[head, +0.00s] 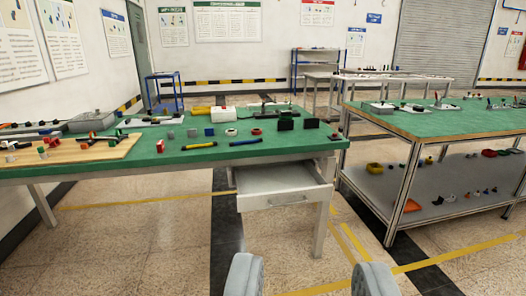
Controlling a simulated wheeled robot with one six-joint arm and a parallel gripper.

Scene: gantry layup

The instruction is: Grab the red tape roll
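A small red roll (257,132), which looks like the red tape roll, lies on the green top of the left workbench (285,150). It is near the bench's right part, between a white roll (231,132) and dark blocks (285,124). It is small in view, so its detail is hard to tell. My gripper (310,278) shows at the bottom edge as two grey fingers set wide apart. It is open and empty, over the floor in front of the bench, well away from the roll.
Yellow-and-black tools (198,146) lie near the bench's front edge. A wooden board (75,152) with small parts is at left. A drawer (285,190) stands partly open under the bench. A second green-topped bench (450,120) with a lower shelf stands at right. Floor in front is clear.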

